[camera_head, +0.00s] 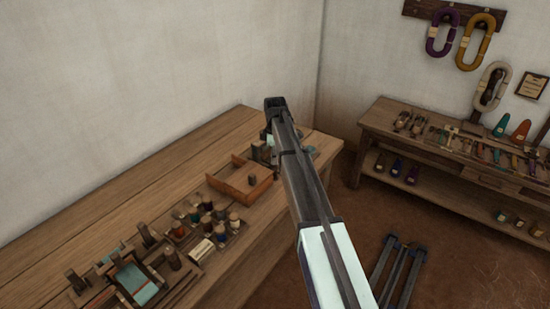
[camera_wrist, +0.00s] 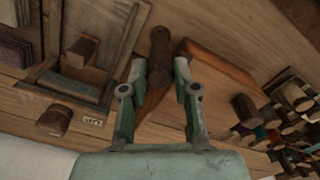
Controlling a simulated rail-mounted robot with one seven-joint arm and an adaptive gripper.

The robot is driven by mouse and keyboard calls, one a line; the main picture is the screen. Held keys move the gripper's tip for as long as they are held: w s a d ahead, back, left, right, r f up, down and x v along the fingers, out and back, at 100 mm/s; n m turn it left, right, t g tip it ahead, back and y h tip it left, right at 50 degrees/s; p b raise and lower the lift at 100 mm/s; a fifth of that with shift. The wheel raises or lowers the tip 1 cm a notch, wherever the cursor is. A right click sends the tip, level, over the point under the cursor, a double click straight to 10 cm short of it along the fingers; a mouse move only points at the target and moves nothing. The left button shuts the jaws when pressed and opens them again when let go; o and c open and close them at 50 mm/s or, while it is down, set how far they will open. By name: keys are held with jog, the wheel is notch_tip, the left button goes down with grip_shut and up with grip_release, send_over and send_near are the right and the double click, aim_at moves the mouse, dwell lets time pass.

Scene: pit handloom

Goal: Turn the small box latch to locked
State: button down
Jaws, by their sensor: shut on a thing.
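My gripper (camera_wrist: 161,70) points down at the workbench in the wrist view, with its green fingers on either side of an upright dark wooden peg (camera_wrist: 159,42). It is shut on this peg, which looks like the latch handle; its turned position is not clear. In the head view my arm comes in from the bottom, and its end hangs over the far end of the bench. The fingertips and the held peg are mostly hidden there.
Several spools and bobbins (camera_head: 206,229) stand nearer on the bench (camera_head: 130,190), with a small loom-like frame (camera_head: 137,283) at bottom left. In the wrist view, a wooden frame with a block (camera_wrist: 82,52) and another peg (camera_wrist: 54,119) lie left. The bench's back left is bare.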

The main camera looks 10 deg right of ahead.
jog(key=n, duration=0.4)
jog(key=shift+n, duration=0.4)
dwell(0.4)
jog(key=c, duration=0.9)
grip_release()
jog(key=shift+o, duration=0.2)
notch_tip(320, 180, up, 12)
